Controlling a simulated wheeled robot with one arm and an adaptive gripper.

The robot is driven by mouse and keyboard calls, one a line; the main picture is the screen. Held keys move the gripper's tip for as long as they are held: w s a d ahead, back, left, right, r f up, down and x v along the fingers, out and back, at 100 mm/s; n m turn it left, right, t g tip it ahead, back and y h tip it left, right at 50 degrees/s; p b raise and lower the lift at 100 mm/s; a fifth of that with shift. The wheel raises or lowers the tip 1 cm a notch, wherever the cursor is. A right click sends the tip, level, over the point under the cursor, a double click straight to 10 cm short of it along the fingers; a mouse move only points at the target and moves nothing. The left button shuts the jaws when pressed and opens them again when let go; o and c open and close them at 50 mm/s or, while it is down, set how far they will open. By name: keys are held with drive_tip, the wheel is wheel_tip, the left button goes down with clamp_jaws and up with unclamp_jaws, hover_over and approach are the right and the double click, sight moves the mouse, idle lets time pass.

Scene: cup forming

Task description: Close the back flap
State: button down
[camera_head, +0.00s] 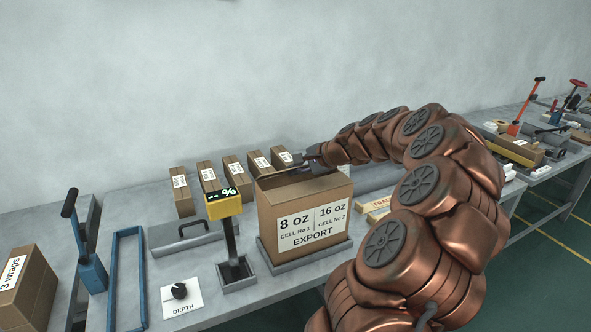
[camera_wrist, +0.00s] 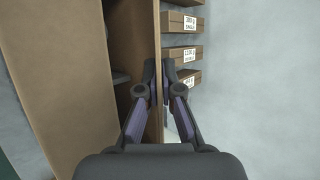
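The brown EXPORT carton (camera_head: 303,205) stands in the middle of the bench with its top open. My gripper (camera_head: 303,160) is at the carton's back top edge, coming in from the right. In the wrist view my gripper (camera_wrist: 159,75) has its two fingertips close together, one on each side of a thin cardboard panel, the back flap (camera_wrist: 157,30). The flap stands upright and the fingers look shut on it. The carton's inside shows to its left, with a grey shape partly hidden there. In the head view the flap is mostly hidden by my gripper.
A row of small labelled boxes (camera_head: 209,177) stands behind the carton, near the wall. A yellow display on a post (camera_head: 223,204) is at its left front.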

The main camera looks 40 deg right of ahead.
drive_tip(key=shift+f, duration=0.1)
drive_tip(key=shift+f+t+b, duration=0.25)
drive_tip(key=shift+t+b, duration=0.05)
drive_tip(key=shift+b, duration=0.85)
drive_tip(key=t+b, duration=0.1)
drive_tip(key=b, duration=0.3)
drive_tip(key=shift+s+a+f+n+t, duration=0.1)
drive_tip(key=shift+s+f+n+t, duration=0.05)
drive_tip(key=shift+n+t, duration=0.2)
drive_tip(key=shift+b, duration=0.55)
drive_tip(key=shift+t, duration=0.25)
drive_tip(key=c, duration=1.4)
unclamp_jaws()
drive_tip(key=shift+o, duration=0.2)
drive_tip(key=shift+s, duration=0.1)
drive_tip(key=shift+r+v, duration=0.1)
drive_tip(key=shift+v, duration=1.9)
drive_tip(key=shift+r+v, duration=0.15)
drive_tip(key=shift+v, duration=1.9)
